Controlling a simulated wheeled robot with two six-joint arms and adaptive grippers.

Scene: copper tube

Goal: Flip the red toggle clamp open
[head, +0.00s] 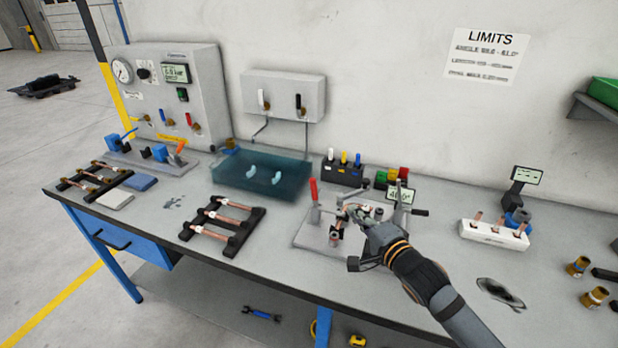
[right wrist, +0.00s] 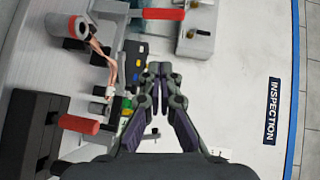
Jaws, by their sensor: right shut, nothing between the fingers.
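The toggle clamp's red handle (head: 314,190) stands nearly upright at the left side of a grey bending fixture (head: 308,236) on the bench. My right gripper (head: 347,211) is over this fixture, right of the red handle and apart from it in the head view. In the right wrist view my right gripper (right wrist: 160,76) has its fingertips together, with nothing between them. That view shows one red bar (right wrist: 164,14) at the top and another (right wrist: 78,124) at lower left; I cannot tell which is the clamp handle. My left gripper is not in view.
A small angle display (head: 400,194) and a black-ended lever (head: 418,212) stand at the fixture's right. A black tube rack (head: 222,226) lies left, a teal tray (head: 258,172) behind. A white block with copper tubes (head: 494,235) stands right. Bare bench lies in front.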

